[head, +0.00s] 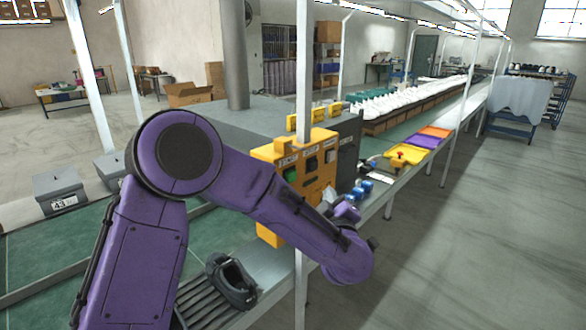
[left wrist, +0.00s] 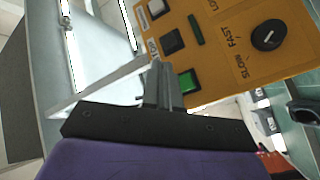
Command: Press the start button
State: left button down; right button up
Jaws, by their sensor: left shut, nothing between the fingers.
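The start button is green (head: 290,174), low on the left of the yellow control box (head: 318,170), under a label. My left gripper (head: 327,198) is shut and empty, in front of the box and to the right of the button in the head view. In the left wrist view its fingertips (left wrist: 160,72) are beside the green button; I cannot tell whether they touch the box. My right gripper is out of view.
A white post (head: 303,70) stands by the box. A dark shoe (head: 231,281) lies on the rollers below. Coloured trays (head: 428,138) and blue items (head: 364,188) are to the right.

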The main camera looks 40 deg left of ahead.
aim_at(291, 176)
pick_arm(q)
jog(key=shift+a, duration=0.1)
jog(key=a, duration=0.8)
jog(key=shift+w+a+p, duration=0.3)
jog(key=shift+w+p, duration=0.05)
jog(key=shift+w, duration=0.05)
jog(key=shift+a, duration=0.1)
dwell(1.8)
jog(key=shift+a, duration=0.35)
